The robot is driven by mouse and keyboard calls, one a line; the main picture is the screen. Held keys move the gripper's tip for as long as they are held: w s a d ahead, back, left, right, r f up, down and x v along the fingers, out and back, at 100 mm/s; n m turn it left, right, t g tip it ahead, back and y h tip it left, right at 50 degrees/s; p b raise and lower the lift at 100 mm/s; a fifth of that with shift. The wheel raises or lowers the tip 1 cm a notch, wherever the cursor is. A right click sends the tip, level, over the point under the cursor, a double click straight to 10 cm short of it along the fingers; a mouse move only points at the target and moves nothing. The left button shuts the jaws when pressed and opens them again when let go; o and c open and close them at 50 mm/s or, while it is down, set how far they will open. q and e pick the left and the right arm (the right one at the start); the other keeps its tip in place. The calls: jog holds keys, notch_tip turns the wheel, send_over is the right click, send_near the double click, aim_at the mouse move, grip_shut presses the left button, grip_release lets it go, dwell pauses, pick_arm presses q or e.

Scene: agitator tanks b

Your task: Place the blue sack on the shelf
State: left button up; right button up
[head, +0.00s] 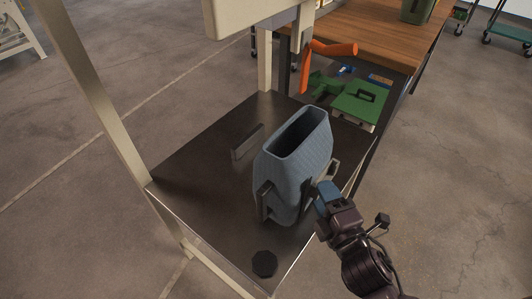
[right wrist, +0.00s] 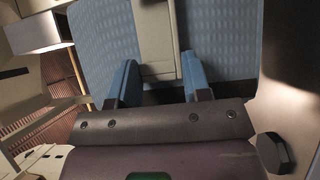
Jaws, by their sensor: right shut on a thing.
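The blue sack (head: 292,165) is upright with its open top facing up, over the dark metal shelf (head: 200,180). I cannot tell whether its base touches the shelf. My right gripper (head: 325,192) is at the sack's right side in the head view. In the right wrist view its two blue fingers (right wrist: 157,82) stand on either side of a pale grey strap or handle on the blue sack (right wrist: 220,40). The right gripper is shut on the sack there. The sack's base is partly hidden. My left gripper is not in view.
A grey upright plate (head: 247,142) stands behind the sack on the shelf. A dark knob (head: 265,263) is at its front corner. A pale post (head: 95,90) rises at the left. Behind are a green case (head: 359,106) and an orange tool (head: 320,58). The shelf's left part is clear.

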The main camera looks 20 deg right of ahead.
jog(key=b, duration=0.1)
send_near(291, 150)
notch_tip(291, 150, up, 4)
jog(key=w, duration=0.5)
jog(key=w+b, duration=0.1)
jog(key=w, duration=0.2)
jog(key=shift+w+a+f, duration=0.2)
jog(key=shift+w+a, duration=0.05)
jog(key=shift+w, duration=0.65)
notch_tip(291, 150, down, 3)
jog(key=shift+f+b, duration=0.1)
jog(key=shift+b, duration=0.85)
jog(key=shift+f, duration=0.4)
jog(key=shift+w, duration=0.1)
jog(key=shift+r, duration=0.35)
jog(key=shift+f, duration=0.2)
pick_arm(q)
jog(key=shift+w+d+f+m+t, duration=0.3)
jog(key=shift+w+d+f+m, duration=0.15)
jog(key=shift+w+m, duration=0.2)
pick_arm(e)
jog(key=o, duration=1)
